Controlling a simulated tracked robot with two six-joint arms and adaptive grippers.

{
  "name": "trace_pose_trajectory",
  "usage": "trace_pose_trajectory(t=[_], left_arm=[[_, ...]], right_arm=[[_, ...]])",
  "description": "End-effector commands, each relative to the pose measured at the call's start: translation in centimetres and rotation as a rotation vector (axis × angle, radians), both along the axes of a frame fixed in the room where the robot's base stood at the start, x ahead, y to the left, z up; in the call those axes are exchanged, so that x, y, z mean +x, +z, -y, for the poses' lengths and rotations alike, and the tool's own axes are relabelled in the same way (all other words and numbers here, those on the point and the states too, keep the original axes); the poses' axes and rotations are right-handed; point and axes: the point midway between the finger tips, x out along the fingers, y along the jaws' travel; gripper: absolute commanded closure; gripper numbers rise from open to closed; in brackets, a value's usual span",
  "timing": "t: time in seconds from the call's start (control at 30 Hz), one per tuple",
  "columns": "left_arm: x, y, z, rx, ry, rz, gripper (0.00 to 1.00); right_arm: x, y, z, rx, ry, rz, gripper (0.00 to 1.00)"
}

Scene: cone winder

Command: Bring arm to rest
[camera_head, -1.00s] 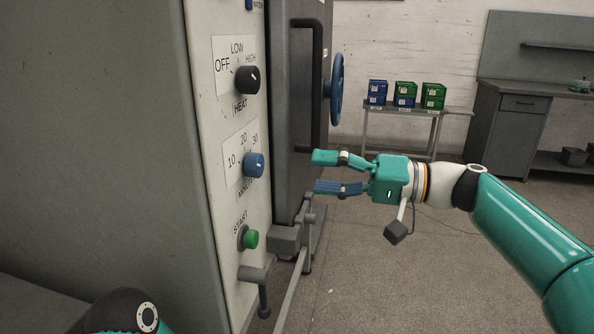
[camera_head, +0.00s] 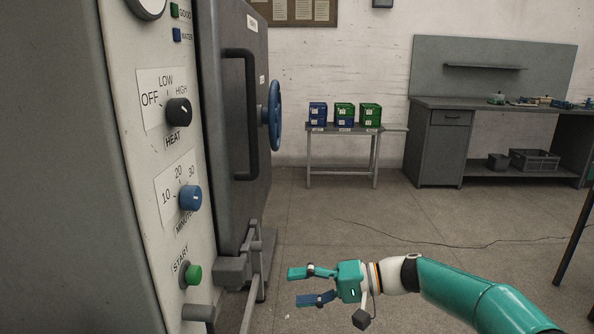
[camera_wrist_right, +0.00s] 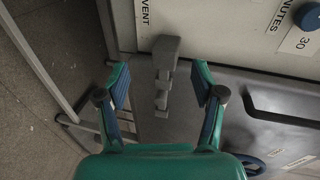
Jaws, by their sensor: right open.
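My right gripper (camera_head: 306,286) is open and empty in the head view, low in front of the machine and pointing left. It is apart from the machine's door (camera_head: 236,120) and control panel (camera_head: 165,130). In the right wrist view its two fingers (camera_wrist_right: 160,88) are spread, with a grey lever (camera_wrist_right: 165,65) showing between and beyond them. My left gripper is not in view.
The panel carries a heat knob (camera_head: 179,111), a blue minutes knob (camera_head: 190,198) and a green start button (camera_head: 193,274). A blue handwheel (camera_head: 273,115) sticks out from the door. A small table (camera_head: 342,130) with bins and a workbench (camera_head: 440,140) stand behind.

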Motion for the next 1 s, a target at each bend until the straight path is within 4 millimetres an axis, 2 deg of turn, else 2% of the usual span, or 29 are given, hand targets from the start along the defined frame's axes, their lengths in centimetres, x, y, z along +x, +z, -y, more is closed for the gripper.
trace_pose_trajectory(t=[0.03,0.1,0.17,0.2,0.27,0.3,0.4,0.47,0.5,0.6,0.7,0.73,0.8,0.87,0.93,1.0], left_arm=[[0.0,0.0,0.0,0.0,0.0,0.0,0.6],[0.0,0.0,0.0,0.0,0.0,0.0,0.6],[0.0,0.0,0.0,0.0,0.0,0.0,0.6],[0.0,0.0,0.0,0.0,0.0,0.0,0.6],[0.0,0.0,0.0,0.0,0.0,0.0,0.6],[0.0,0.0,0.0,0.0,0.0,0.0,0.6],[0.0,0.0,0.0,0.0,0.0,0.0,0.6],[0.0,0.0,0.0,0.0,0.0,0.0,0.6],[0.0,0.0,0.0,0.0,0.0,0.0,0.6],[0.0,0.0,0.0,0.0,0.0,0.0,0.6],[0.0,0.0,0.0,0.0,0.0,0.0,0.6],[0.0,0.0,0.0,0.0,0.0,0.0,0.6],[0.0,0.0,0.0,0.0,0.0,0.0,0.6],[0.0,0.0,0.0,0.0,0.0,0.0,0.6],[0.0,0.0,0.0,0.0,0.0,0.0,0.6],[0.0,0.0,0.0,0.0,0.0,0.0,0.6]], right_arm=[[-0.6,-4.0,0.5,-0.051,-0.012,-0.075,0.32],[-1.8,-9.3,1.3,-0.132,-0.03,-0.163,0.32],[-3.4,-13.5,1.9,-0.205,-0.041,-0.234,0.32],[-4.5,-16.4,2.5,-0.256,-0.048,-0.28,0.32],[-6.7,-20.3,3.3,-0.333,-0.052,-0.343,0.32],[-8.3,-22.9,4.0,-0.386,-0.054,-0.381,0.32],[-13.1,-28.7,5.6,-0.522,-0.047,-0.462,0.32],[-16.4,-31.8,6.7,-0.607,-0.035,-0.499,0.32],[-18.7,-33.7,7.4,-0.664,-0.025,-0.518,0.32],[-24.7,-37.4,9.2,-0.798,0.008,-0.53,0.32],[-29.7,-39.5,10.6,-0.902,0.039,-0.487,0.32],[-30.7,-39.8,10.8,-0.923,0.044,-0.467,0.32],[-32.2,-40.2,11.1,-0.956,0.047,-0.413,0.32],[-33.0,-40.3,11.2,-0.972,0.039,-0.364,0.32],[-33.1,-40.3,11.2,-0.98,0.014,-0.306,0.32],[-32.1,-40.3,11.2,-0.981,-0.034,-0.242,0.32]])
